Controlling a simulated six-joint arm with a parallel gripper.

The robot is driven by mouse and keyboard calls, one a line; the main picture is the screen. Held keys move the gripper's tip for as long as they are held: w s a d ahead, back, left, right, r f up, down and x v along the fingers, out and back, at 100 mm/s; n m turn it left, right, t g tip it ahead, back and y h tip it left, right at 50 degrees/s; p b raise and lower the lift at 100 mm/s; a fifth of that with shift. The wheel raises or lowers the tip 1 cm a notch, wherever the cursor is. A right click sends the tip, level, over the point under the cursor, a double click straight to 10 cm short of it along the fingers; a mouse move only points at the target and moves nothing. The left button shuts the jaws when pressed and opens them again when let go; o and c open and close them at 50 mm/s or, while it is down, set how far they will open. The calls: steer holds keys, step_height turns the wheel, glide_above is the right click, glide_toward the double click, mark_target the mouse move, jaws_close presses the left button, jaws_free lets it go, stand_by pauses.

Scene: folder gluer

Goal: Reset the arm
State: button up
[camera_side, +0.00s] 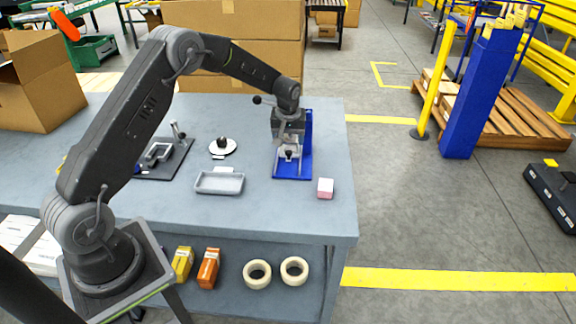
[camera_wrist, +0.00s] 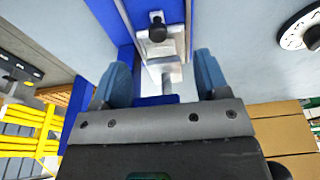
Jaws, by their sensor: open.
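My gripper (camera_side: 289,135) is at the blue press-like fixture (camera_side: 307,140) near the right end of the grey table (camera_side: 262,215). In the wrist view my gripper (camera_wrist: 160,85) shows two blue-grey fingers spread apart. A metal piece with a dark knob (camera_wrist: 157,28) on the blue fixture (camera_wrist: 122,12) lies ahead of the gap. Nothing is visibly held between the fingers. I cannot tell whether the fingers touch the fixture.
A grey tray (camera_side: 220,182), a round white disc with a black knob (camera_side: 222,147) and a dark fixture (camera_side: 165,158) stand left of the blue one. A small pink-and-white block (camera_side: 325,188) lies at its right front. Cardboard boxes (camera_side: 245,62) stand behind the table.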

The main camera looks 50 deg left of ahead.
steer(key=shift+r, duration=0.45)
steer(key=shift+r, duration=0.1)
steer(key=s+d+r+m+t, duration=0.1)
steer(key=s+d+r, duration=0.35)
steer(key=r, duration=0.25)
steer(key=s+d+r+m, duration=0.2)
steer(key=s+d+r, duration=0.1)
steer(key=s+r, duration=0.25)
steer(key=s+d+r+m+t, duration=0.1)
steer(key=s+d+r, duration=0.25)
steer(key=r, duration=0.35)
steer(key=s+d+m+t, duration=0.1)
steer(key=s+d+m, duration=0.1)
steer(key=s, duration=0.8)
steer(key=s+d+r+m+t+h, duration=0.1)
steer(key=s+d+m, duration=0.2)
steer(key=s, duration=0.8)
steer(key=shift+d+r+h, duration=0.3)
steer(key=shift+d, duration=0.3)
steer(key=shift+w, duration=0.1)
